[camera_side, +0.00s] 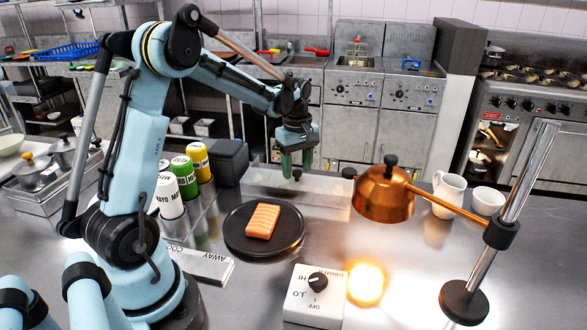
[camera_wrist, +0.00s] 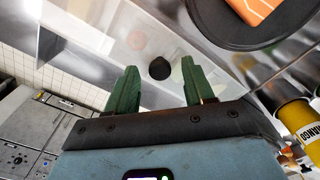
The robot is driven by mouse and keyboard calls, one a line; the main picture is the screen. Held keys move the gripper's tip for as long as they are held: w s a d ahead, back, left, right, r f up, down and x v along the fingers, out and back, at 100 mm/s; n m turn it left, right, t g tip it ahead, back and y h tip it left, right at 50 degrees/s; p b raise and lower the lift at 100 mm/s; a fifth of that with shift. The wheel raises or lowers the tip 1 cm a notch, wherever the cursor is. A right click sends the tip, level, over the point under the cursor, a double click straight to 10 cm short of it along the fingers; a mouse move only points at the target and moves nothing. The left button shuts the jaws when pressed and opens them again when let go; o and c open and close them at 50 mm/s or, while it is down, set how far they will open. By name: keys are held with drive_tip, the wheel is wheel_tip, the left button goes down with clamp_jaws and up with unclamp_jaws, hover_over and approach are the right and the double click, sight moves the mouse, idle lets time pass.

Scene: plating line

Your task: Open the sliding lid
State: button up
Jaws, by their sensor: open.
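A long, low container with a clear lid (camera_side: 325,184) stands behind the dark plate; in the wrist view the see-through lid (camera_wrist: 105,42) shows blurred round shapes beneath. A small black knob (camera_side: 297,174) stands on the lid. My gripper (camera_side: 299,165) points down at the lid with green fingers apart and nothing held. In the wrist view the knob (camera_wrist: 159,68) lies in line with the gap between the fingertips of my gripper (camera_wrist: 159,64). I cannot tell whether the knob is between the tips or just below them.
A dark round plate (camera_side: 236,245) with a salmon piece (camera_side: 262,221) sits in front of the container. A copper lamp (camera_side: 385,197) hangs close to its right end. Sauce bottles (camera_side: 183,178) stand left, and a control box (camera_side: 313,297) sits in front.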

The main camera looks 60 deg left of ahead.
drive_tip(key=shift+f, duration=0.15)
clamp_jaws()
idle(0.4)
drive_tip(key=w+a, duration=0.5)
idle(0.4)
unclamp_jaws()
